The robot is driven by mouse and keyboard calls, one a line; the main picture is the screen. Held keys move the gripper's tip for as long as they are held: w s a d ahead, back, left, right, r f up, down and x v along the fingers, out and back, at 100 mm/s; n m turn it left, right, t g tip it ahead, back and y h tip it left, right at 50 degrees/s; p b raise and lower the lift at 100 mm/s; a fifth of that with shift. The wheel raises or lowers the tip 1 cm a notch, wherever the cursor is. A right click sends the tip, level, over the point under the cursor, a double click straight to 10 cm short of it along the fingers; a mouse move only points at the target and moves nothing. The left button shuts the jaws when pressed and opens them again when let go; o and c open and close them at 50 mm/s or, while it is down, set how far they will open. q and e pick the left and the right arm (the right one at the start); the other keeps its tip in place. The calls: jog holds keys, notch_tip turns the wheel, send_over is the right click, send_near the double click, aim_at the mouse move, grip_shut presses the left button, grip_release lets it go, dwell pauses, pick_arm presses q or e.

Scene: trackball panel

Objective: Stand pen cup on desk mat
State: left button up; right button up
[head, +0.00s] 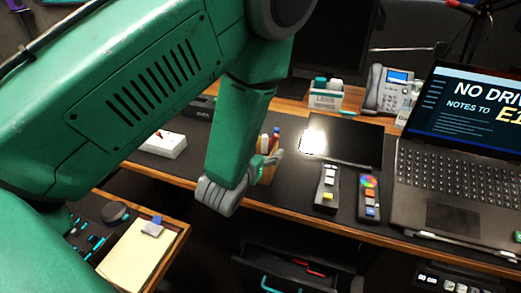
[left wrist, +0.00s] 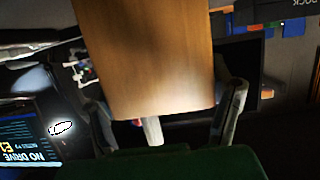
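The wooden pen cup (head: 268,172) with pens in it stands on the dark desk near its front edge, partly hidden by my left gripper (head: 269,160). The cup fills the upper middle of the left wrist view (left wrist: 155,60), with a pale stick-like end just below its edge. My left gripper (left wrist: 165,105) is open, one finger at each side of the cup; a narrow gap shows at the right finger, and contact at the left is unclear. The desk mat seems to be the dark rectangle (head: 359,141) with a bright glare, right of the cup. My right gripper is not in view.
A remote with coloured buttons (head: 370,197) and a grey keypad device (head: 327,187) lie in front of the mat. A laptop (head: 455,165) is at right; a phone (head: 389,90) and a small box (head: 326,96) stand behind. An open drawer (head: 300,262) is below.

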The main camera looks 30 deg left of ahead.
pick_arm(q)
jog(key=shift+o, duration=0.2)
jog(key=shift+d, duration=0.1)
jog(key=shift+r, duration=0.15)
jog(key=p+v, duration=0.5)
jog(key=v, duration=0.7)
jog(key=s+f+m+g+h, duration=0.3)
jog(key=s+f+g, duration=1)
jog(key=s+f, duration=0.5)
jog(key=shift+s+d+f+g, duration=0.2)
jog(key=shift+s+d+g, duration=0.1)
jog(key=shift+s, duration=0.1)
